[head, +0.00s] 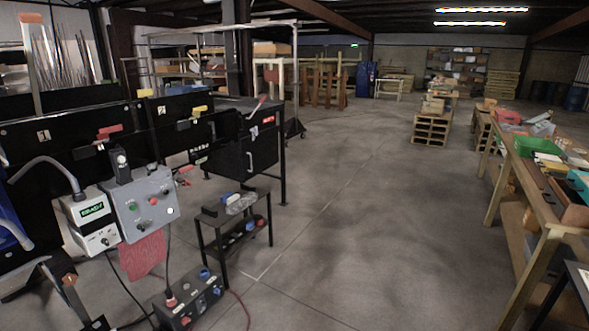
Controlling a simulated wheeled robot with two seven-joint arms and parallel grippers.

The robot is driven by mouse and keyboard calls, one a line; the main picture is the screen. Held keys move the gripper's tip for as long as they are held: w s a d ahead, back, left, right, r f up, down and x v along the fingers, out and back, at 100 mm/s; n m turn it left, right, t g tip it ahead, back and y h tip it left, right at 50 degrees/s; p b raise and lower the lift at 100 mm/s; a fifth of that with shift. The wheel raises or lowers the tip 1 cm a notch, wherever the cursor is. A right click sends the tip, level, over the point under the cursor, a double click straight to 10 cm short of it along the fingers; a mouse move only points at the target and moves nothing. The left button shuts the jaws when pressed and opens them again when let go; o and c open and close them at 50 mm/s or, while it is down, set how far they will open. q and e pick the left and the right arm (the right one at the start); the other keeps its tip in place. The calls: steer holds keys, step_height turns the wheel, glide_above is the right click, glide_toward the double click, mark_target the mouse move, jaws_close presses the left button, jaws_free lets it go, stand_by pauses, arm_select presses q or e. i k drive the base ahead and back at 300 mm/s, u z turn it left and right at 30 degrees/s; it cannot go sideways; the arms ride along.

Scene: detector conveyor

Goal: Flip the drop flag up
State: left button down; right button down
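I cannot tell for sure which part is the drop flag. A small red lever (259,104) slants up from the top of the black conveyor machine (60,112) at its right end. I can make out neither of my grippers in the head view.
A small black table (232,211) holding loose items stands right of the boxes. A switch box (188,300) with cables lies on the floor. A long wooden workbench (552,228) runs along the right. Stacked pallets (431,128) stand farther back. The middle floor is clear.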

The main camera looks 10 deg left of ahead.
mark_target(25, 18)
steer(key=u, duration=0.35)
steer(key=i, duration=1)
steer(key=u, duration=1.65)
steer(key=i, duration=0.9)
steer(key=u, duration=0.9)
